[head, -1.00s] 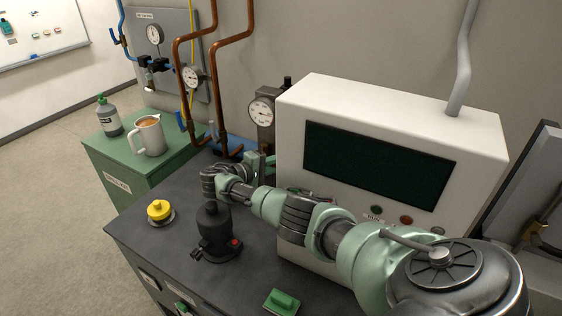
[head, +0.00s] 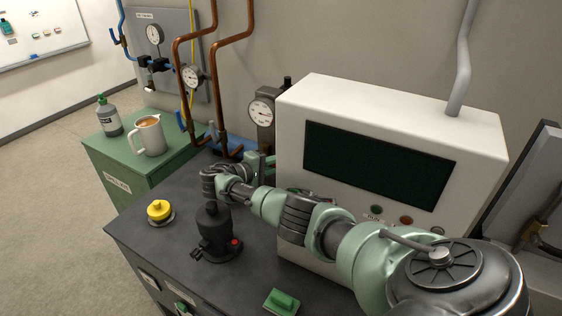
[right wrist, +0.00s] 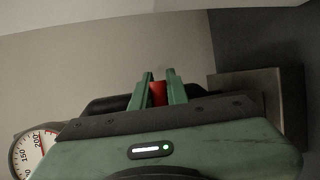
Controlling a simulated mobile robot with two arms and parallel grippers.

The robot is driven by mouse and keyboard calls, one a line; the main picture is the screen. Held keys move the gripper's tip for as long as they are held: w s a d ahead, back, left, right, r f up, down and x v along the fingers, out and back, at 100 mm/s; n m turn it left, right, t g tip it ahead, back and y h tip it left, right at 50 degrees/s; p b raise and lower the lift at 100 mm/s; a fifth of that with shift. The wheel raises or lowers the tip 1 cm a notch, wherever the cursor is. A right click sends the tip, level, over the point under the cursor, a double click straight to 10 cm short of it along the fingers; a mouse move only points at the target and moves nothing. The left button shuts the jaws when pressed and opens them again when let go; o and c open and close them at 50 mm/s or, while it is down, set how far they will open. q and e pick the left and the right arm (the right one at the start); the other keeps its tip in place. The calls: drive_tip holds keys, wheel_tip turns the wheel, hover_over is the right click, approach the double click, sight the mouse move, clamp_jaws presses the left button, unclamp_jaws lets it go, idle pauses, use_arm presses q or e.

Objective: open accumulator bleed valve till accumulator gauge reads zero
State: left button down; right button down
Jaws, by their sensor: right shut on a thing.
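The accumulator gauge (head: 262,112) is a round white dial on a grey block beside the white cabinet. Its needle is too small to read surely in the head view. In the head view this gripper (head: 266,164) is below the gauge, and the handle is hidden. My left gripper is out of view.
The white cabinet (head: 400,118) stands close to my right arm. A black device (head: 216,232) and a yellow knob (head: 158,210) are on the dark bench (head: 185,262). A mug (head: 150,136) and bottle (head: 108,115) stand on the green cabinet. Copper pipes (head: 180,80) rise behind.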

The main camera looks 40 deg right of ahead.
drive_tip(key=shift+r, duration=0.1)
drive_tip(key=shift+w+a+r+n+g+h+b, duration=0.1)
drive_tip(key=shift+w+r+n+h+b, duration=0.15)
drive_tip(key=shift+r+n+h, duration=0.55)
drive_tip(key=shift+w+d+r+n+g+h+b, duration=0.15)
drive_tip(key=shift+r+n+b, duration=0.25)
drive_tip(key=shift+n, duration=0.8)
drive_tip(key=shift+w+a+r+n+g+h+b, duration=0.15)
drive_tip(key=shift+r+n+h, duration=0.3)
drive_tip(key=shift+r+n, duration=0.45)
drive_tip(key=shift+f, duration=0.1)
drive_tip(key=c, duration=1.4)
unclamp_jaws()
drive_tip(key=shift+f, duration=0.1)
